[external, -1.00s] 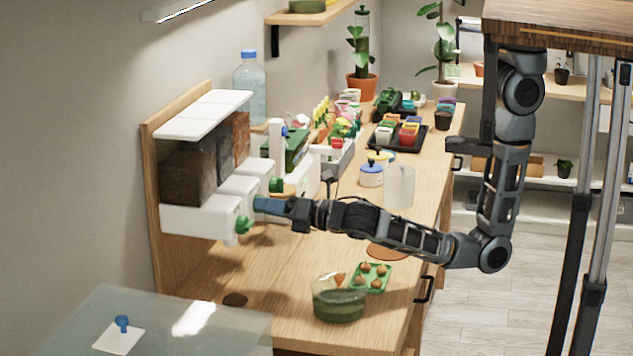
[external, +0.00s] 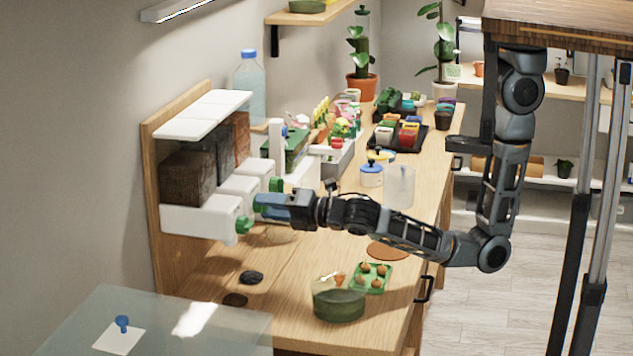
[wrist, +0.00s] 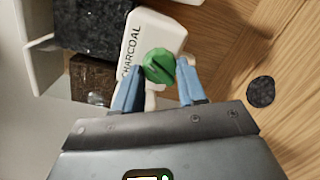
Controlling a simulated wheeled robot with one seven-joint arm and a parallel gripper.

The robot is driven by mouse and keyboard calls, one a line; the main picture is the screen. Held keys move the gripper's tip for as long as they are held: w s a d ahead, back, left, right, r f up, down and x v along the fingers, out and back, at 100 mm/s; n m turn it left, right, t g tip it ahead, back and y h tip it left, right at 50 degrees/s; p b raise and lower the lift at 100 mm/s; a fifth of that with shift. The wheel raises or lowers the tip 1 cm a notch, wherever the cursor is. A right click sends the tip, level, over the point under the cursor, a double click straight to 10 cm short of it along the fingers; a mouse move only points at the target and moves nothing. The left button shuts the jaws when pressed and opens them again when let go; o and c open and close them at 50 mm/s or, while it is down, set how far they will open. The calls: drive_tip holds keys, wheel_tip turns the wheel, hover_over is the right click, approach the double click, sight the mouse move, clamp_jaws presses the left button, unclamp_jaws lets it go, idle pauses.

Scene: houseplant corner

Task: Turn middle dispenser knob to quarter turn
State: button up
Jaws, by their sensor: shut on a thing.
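The middle dispenser (wrist: 140,45), white and labelled CHARCOAL, has dark contents (external: 224,146). Its round green knob (wrist: 159,66), with a dark diagonal groove, sits between my blue fingers in the wrist view. My gripper (wrist: 157,82) is shut on this knob. In the external view my gripper (external: 262,205) reaches the dispenser front from the right and hides the middle knob. The green knob of the near dispenser (external: 243,225) and that of the far dispenser (external: 276,184) show on either side.
A dark speckled heap (external: 251,277) lies on the wooden counter, also in the wrist view (wrist: 261,91). A brown round patch (external: 235,299) lies beside it. A green bowl (external: 338,304) and a green tray (external: 371,278) of pots stand below my arm. Counter between is clear.

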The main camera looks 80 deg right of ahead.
drive_tip(key=m+b, duration=0.1)
drive_tip(key=m, duration=0.5)
drive_tip(key=m+y+b, duration=0.1)
drive_tip(key=m+b, duration=0.1)
drive_tip(key=m, duration=0.3)
drive_tip(key=shift+d+r+m+g, duration=0.1)
drive_tip(key=shift+d+m+g, duration=0.05)
drive_tip(key=shift+m+g, duration=0.2)
idle(0.3)
drive_tip(key=o, duration=1.1)
drive_tip(key=shift+c, duration=0.2)
drive_tip(key=shift+s, duration=0.1)
drive_tip(key=s+b, duration=0.1)
drive_tip(key=s, duration=0.6)
drive_tip(key=shift+s+r, duration=0.3)
drive_tip(key=shift+r, duration=0.1)
